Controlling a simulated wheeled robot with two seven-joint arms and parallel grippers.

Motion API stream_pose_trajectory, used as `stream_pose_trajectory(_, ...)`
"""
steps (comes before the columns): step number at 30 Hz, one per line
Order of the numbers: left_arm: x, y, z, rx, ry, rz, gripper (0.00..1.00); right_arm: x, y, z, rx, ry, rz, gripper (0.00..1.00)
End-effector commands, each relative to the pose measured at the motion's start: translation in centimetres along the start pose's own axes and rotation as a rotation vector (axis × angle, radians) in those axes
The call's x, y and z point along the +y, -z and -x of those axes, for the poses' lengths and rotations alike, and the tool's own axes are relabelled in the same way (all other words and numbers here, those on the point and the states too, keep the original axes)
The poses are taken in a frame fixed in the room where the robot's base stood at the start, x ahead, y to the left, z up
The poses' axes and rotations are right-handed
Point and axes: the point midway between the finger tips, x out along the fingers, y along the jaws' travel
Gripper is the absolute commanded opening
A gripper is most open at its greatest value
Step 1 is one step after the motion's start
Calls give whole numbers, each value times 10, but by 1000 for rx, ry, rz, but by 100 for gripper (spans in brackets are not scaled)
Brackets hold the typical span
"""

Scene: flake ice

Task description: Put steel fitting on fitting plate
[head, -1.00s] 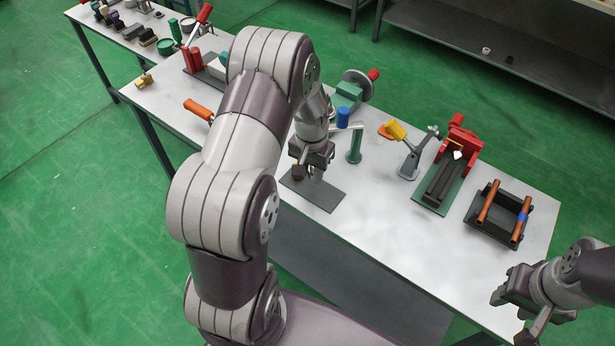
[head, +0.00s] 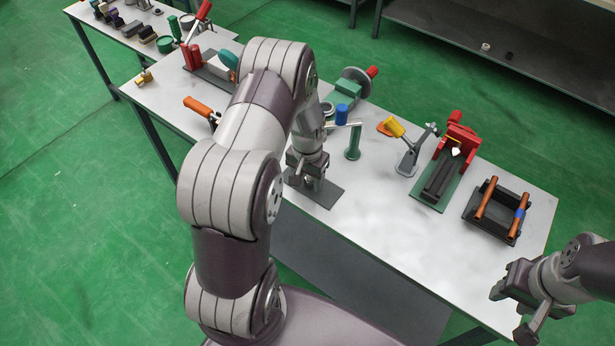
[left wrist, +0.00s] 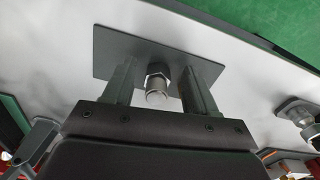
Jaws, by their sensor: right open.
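The fitting plate (head: 326,196) is a flat dark grey rectangle on the near part of the table. It also shows in the left wrist view (left wrist: 112,48). The steel fitting (left wrist: 157,84), a shiny cylinder with a hex collar, is over the plate between my left fingers; whether its base touches the plate is hard to tell. My left gripper (left wrist: 158,92) is open around it, with a gap on each side. In the head view my left gripper (head: 307,178) is low over the plate and largely hides the fitting.
A toggle clamp with yellow handle (head: 408,145), a red vise (head: 446,165) and a black tray with copper bars (head: 497,208) stand farther right. The table's front middle is clear.

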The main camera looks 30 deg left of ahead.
Motion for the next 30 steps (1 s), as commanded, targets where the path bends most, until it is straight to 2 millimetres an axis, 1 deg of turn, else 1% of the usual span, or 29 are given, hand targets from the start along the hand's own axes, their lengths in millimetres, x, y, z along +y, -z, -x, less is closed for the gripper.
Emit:
stream_pose_trajectory(2,0,0,2,0,0,0,57,0,0,1,0,0,0,43)
stream_pose_trajectory(3,0,0,6,1,0,0,57,0,0,4,0,0,0,43)
stream_pose_trajectory(5,0,1,11,3,1,0,57,0,0,0,0,0,0,43)
stream_pose_trajectory(8,0,2,34,6,2,0,57,0,-1,-5,0,0,0,43)
stream_pose_trajectory(12,0,1,73,7,2,0,57,0,-1,-10,0,0,0,43)
stream_pose_trajectory(15,0,1,96,4,1,0,57,0,-2,-13,0,0,0,43)
stream_pose_trajectory(19,0,1,116,2,1,0,57,0,-2,-15,0,0,0,43)
stream_pose_trajectory(21,6,-3,124,4,1,-5,57,0,-2,-15,0,0,0,43)
stream_pose_trajectory(23,21,-12,132,15,3,-16,57,0,-2,-15,0,0,0,43)
stream_pose_trajectory(24,35,-23,138,27,4,-27,57,0,-2,-15,0,0,0,43)
stream_pose_trajectory(26,58,-45,146,50,4,-42,57,0,-2,-15,0,0,0,43)
stream_pose_trajectory(27,71,-61,149,64,3,-51,57,0,-2,-15,0,0,0,43)
stream_pose_trajectory(30,94,-98,154,95,-1,-68,57,0,-2,-15,0,0,0,43)
